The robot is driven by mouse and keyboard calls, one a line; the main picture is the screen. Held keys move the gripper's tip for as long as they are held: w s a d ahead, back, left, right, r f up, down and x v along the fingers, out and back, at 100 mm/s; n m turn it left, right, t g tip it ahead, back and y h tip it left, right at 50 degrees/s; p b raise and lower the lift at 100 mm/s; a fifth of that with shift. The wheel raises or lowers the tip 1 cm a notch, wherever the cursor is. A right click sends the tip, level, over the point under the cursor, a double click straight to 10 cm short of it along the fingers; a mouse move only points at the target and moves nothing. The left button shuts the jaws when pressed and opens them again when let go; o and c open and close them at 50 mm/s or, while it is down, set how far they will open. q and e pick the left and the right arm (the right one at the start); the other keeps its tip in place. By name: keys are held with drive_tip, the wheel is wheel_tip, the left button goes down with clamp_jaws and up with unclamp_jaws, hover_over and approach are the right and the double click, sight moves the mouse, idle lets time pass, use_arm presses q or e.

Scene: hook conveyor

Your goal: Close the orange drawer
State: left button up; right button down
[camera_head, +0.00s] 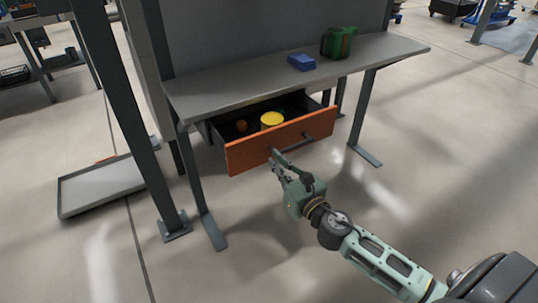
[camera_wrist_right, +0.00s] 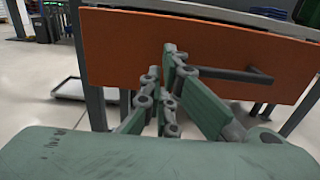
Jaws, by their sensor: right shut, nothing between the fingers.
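The orange drawer (camera_head: 255,150) hangs under the grey workbench and is pulled out, with its inside showing. A yellow cylinder (camera_head: 271,120) and a small orange round thing (camera_head: 241,126) are in it. A dark bar handle (camera_head: 293,144) is on its orange front. My right gripper (camera_head: 274,156) is shut and empty, with its fingertips at the drawer front near the left end of the handle. In the right wrist view, the fingers (camera_wrist_right: 168,60) are close to the orange front (camera_wrist_right: 200,45); I cannot tell whether they touch it. My left gripper is not in view.
The grey bench top (camera_head: 230,80) holds a blue box (camera_head: 301,62) and a green container (camera_head: 338,43). Bench legs stand at both sides, with a dark post (camera_head: 125,110) at left. A grey tray (camera_head: 100,186) lies on the floor. The floor before the drawer is clear.

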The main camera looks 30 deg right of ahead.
sight(264, 150)
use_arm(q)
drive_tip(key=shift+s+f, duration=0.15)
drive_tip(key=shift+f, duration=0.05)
use_arm(e)
drive_tip(key=shift+w+a, duration=0.2)
drive_tip(key=shift+w, duration=1.85)
